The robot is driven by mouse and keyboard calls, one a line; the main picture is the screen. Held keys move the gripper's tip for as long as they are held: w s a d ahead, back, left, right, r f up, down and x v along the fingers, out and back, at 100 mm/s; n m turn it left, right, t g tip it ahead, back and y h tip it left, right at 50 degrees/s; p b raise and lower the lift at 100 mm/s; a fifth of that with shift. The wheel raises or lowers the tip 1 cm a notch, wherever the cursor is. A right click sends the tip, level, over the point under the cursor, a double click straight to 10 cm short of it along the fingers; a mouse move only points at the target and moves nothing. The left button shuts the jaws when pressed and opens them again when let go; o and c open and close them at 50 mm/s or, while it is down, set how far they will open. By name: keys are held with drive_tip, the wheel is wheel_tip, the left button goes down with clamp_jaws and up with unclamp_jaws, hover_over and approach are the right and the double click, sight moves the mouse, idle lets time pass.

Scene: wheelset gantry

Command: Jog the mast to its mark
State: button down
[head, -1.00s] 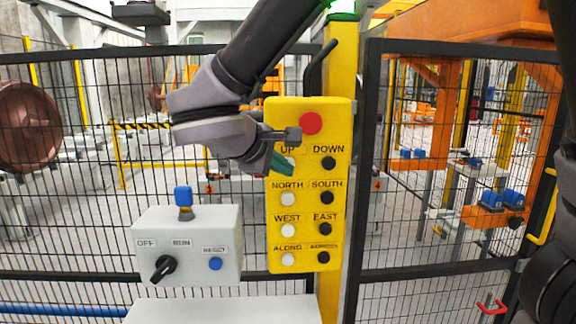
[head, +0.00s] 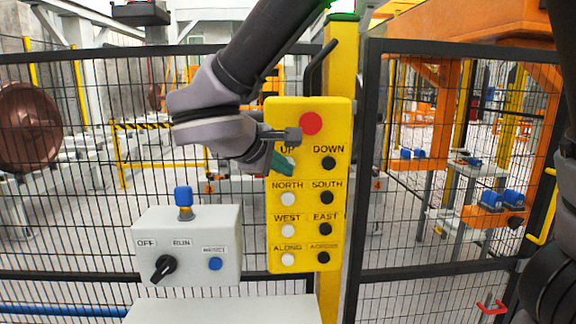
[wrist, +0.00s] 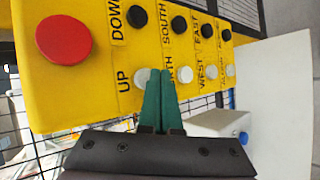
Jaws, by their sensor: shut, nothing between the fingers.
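The yellow pendant (head: 307,262) hangs on the yellow post with a red stop button (head: 311,123) at its top and rows of white and black buttons below. The DOWN button (head: 329,163) is black and uncovered. My gripper (head: 286,167) is shut and empty, its green fingers over the white UP button. In the wrist view the fingertips (wrist: 160,75) lie at the UP button (wrist: 142,77), partly covering it; I cannot tell whether they touch or press it. The white NORTH button (wrist: 185,75) shows just beside them. I cannot identify the mast or its mark.
A grey box (head: 188,247) with an OFF/RUN knob (head: 164,268), a blue button and a blue-capped fitting stands left of the pendant. Black mesh fence panels (head: 90,273) stand behind. Orange gantry frames (head: 440,40) and a brown wheel (head: 28,122) are beyond the fence.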

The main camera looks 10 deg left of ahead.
drive_tip(key=shift+w, duration=0.15)
drive_tip(key=shift+w+a, duration=0.1)
drive_tip(key=shift+w, duration=0.15)
drive_tip(key=shift+w+a, duration=0.1)
drive_tip(key=shift+w, duration=0.3)
idle(0.5)
idle(2.9)
drive_tip(key=shift+s+d, duration=0.2)
drive_tip(key=shift+s, duration=0.65)
drive_tip(key=shift+s+d, duration=0.2)
drive_tip(key=shift+s, duration=0.6)
drive_tip(key=shift+s+d, duration=0.2)
drive_tip(key=shift+s, duration=0.6)
drive_tip(key=shift+s+d, duration=0.2)
drive_tip(key=shift+s, duration=0.6)
